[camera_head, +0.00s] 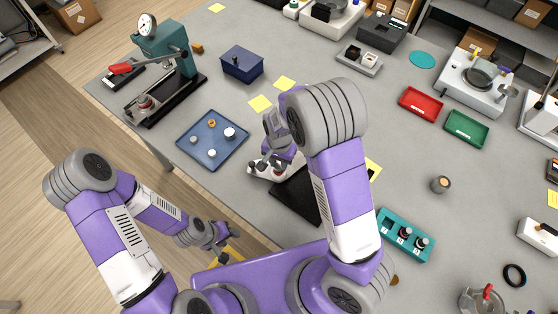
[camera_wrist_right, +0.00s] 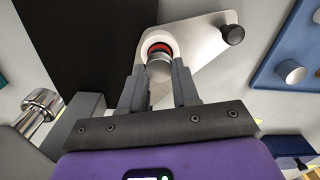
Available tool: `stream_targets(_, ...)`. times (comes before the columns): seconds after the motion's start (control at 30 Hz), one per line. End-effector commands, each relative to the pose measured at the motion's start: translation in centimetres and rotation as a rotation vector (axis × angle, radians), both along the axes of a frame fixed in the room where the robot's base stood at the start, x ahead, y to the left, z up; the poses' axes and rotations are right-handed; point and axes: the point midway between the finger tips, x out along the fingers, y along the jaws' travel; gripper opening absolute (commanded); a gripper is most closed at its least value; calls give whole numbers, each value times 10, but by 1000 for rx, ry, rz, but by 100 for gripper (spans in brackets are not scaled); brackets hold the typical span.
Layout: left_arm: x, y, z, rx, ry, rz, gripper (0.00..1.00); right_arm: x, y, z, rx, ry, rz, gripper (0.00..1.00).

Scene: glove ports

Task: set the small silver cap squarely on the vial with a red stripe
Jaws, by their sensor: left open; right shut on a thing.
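My right gripper (camera_wrist_right: 157,84) is shut on a small silver cap (camera_wrist_right: 158,71) in the right wrist view. Just beyond the cap, a red band (camera_wrist_right: 158,48) shows inside a white ring on a silver plate with a black knob. The band looks like the vial with a red stripe, mostly hidden by the cap and ring. I cannot tell whether cap and vial touch. In the head view my right gripper (camera_head: 272,160) is over this plate (camera_head: 262,173), and its arm hides much of it. My left gripper (camera_head: 222,240) is open and empty, low at the table's front edge.
A blue tray (camera_head: 190,150) with silver caps and an orange ring lies left of the plate. A black mat (camera_head: 300,196) lies close on its right. A teal rack (camera_head: 388,228) with dark-topped vials stands further right. A press (camera_head: 165,75) stands at the back left.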

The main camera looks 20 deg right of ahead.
Motion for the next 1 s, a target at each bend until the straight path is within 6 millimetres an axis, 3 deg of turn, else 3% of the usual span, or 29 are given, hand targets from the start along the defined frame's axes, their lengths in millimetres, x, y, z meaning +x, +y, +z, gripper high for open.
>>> stream_targets(0.03, 0, 0, -2, 0, 0, 0, 50, 0, 0, -2, 0, 0, 0, 3)
stream_targets(0.07, 0, 0, -2, 0, 0, 0, 50, 0, 0, -2, 0, 0, 0, 32)
stream_targets(0.27, 0, 0, -1, 0, 0, 0, 50, 0, 0, -1, 0, 0, 0, 60)
stream_targets(0.57, 0, 0, -1, 0, 0, 0, 50, 0, 0, 1, 1, -2, 0, 60)
stream_targets(1.0, 0, 0, 4, 0, 0, 0, 50, 1, 1, 65, 1, -3, 0, 60)
